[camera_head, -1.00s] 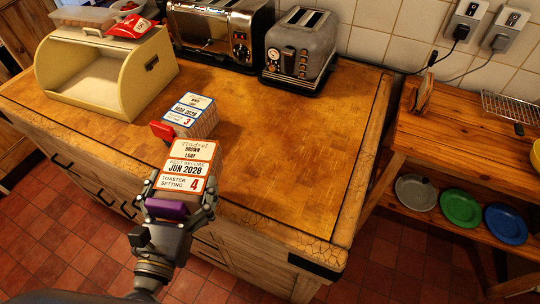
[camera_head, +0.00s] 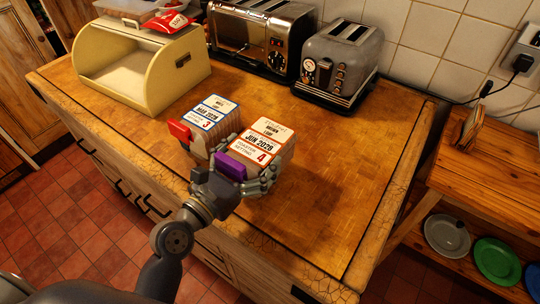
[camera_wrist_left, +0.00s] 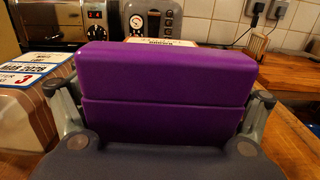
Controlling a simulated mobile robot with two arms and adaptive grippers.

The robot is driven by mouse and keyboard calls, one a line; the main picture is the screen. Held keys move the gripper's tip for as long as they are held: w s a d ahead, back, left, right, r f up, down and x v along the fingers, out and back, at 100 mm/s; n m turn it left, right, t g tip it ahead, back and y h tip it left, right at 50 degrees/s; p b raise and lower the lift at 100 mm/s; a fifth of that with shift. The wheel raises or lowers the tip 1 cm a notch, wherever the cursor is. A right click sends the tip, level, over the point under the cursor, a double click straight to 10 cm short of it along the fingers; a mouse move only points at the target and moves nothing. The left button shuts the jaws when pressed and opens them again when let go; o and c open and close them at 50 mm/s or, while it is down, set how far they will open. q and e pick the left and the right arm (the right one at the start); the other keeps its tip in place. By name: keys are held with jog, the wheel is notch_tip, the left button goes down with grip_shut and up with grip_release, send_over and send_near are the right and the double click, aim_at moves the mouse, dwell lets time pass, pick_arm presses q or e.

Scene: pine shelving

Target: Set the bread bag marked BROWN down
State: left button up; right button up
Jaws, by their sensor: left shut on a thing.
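The bread bag marked BROWN (camera_head: 266,139) has a white label with orange edging, reading JUN 2028 and toaster setting 4, and a purple clip end (camera_head: 231,166). My left gripper (camera_head: 240,178) is shut on it at the purple end. The bag is over the wooden counter (camera_head: 330,170); I cannot tell whether its underside touches the wood. In the left wrist view the purple clip (camera_wrist_left: 168,85) fills the middle between the fingers and hides most of the bag. My right gripper is not in view.
A second bread bag (camera_head: 210,118) with a blue-edged label and red clip stands close on the left. A cream bread bin (camera_head: 150,85), a chrome toaster (camera_head: 262,35) and a grey toaster (camera_head: 338,62) stand behind. The counter to the right is clear.

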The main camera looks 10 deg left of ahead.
aim_at(268, 150)
pick_arm(q)
jog(key=w+d, duration=0.2)
jog(key=d, duration=0.1)
jog(key=shift+w+f, duration=0.1)
jog(key=shift+w, duration=0.2)
jog(key=shift+d+f, duration=0.1)
jog(key=shift+f, duration=0.2)
notch_tip(268, 150, down, 2)
jog(key=shift+f+b, duration=0.2)
jog(key=shift+b, duration=0.1)
jog(key=shift+f, duration=0.35)
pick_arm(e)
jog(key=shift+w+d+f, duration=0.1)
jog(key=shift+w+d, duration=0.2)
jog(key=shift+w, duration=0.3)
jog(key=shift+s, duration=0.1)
pick_arm(q)
jog(key=o, duration=1.2)
jog(key=shift+f, duration=0.2)
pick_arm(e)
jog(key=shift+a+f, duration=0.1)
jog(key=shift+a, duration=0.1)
